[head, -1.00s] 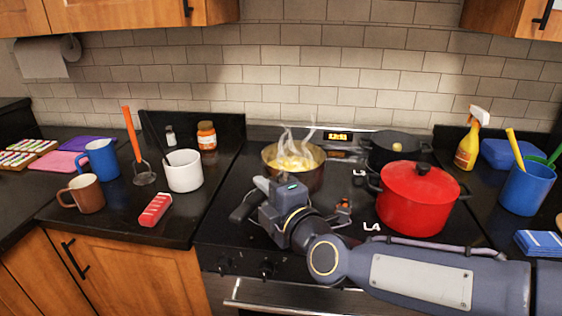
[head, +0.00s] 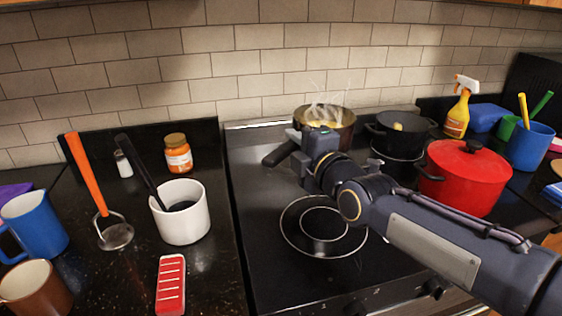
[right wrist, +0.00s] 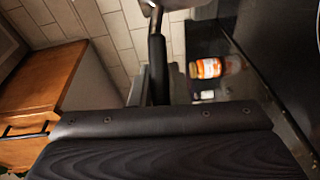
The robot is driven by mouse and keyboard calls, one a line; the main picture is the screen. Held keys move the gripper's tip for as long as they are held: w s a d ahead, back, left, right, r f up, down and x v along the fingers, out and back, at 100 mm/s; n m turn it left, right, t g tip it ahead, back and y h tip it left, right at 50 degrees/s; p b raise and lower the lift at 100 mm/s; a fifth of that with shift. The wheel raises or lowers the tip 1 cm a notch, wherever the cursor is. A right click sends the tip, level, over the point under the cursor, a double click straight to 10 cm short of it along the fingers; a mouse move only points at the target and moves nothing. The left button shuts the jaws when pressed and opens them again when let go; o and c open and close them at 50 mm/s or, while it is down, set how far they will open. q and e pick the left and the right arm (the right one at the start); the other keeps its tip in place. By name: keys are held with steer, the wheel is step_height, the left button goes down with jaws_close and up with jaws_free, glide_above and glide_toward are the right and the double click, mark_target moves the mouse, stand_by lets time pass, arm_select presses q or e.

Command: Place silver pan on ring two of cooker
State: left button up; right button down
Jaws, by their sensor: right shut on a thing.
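The silver pan (head: 340,136) is at the back of the cooker, with yellow food in it and steam above. My right gripper (head: 300,150) is shut on the pan's black handle (head: 278,156), which points left and toward me. In the right wrist view the handle (right wrist: 157,68) runs up toward the pan's edge at the top. I cannot tell whether the pan rests on the cooker or is slightly raised. An empty ring (head: 325,223) lies at the front left of the cooker (head: 262,262); its label is not readable. My left gripper is not in view.
A red lidded pot (head: 463,182) and a dark pot (head: 400,133) stand on the cooker's right side. A spray bottle (head: 457,115) stands at the right.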

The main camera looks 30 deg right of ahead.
steer(key=shift+w, duration=0.35)
steer(key=shift+w+a+f+b, duration=0.1)
steer(key=shift+w+f+b, duration=0.1)
steer(key=shift+w+f, duration=3.1)
steer(key=shift+w+f+b, duration=0.2)
steer(key=shift+w+f, duration=2.85)
steer(key=shift+w, duration=0.35)
steer(key=shift+f, duration=0.2)
steer(key=c, duration=1.4)
jaws_free()
